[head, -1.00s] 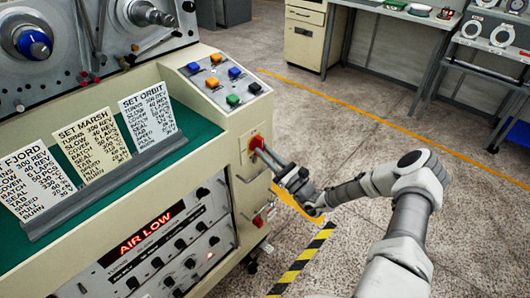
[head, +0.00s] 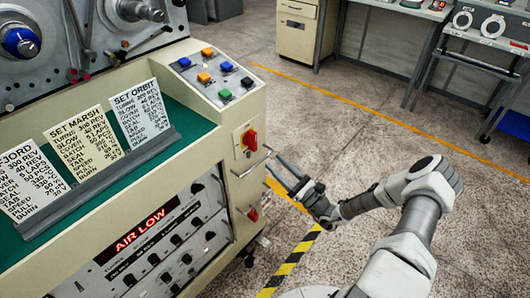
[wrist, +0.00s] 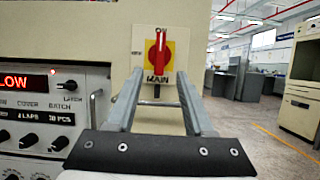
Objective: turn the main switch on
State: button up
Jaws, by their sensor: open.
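The main switch (head: 250,139) is a red handle on a yellow plate, on the end face of the cream machine (head: 215,150). In the wrist view the switch (wrist: 157,52) is straight ahead, and its red handle stands upright, towards the ON label above it. The word MAIN shows below the handle. My gripper (head: 277,163) is open and empty, to the right of the switch and apart from it. In the wrist view my gripper's two fingers (wrist: 160,84) point at the panel, one at each side below the switch, with a gap between them.
A metal rail handle (head: 252,165) runs just below the switch. A lower red part (head: 253,214) is on the same face. Push buttons (head: 215,76) sit on the sloped panel above. The display (head: 140,229) reads AIR LOW. Open floor lies to the right.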

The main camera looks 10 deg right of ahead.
jog(key=v, duration=0.8)
jog(key=shift+s, duration=0.25)
jog(key=shift+d, duration=0.1)
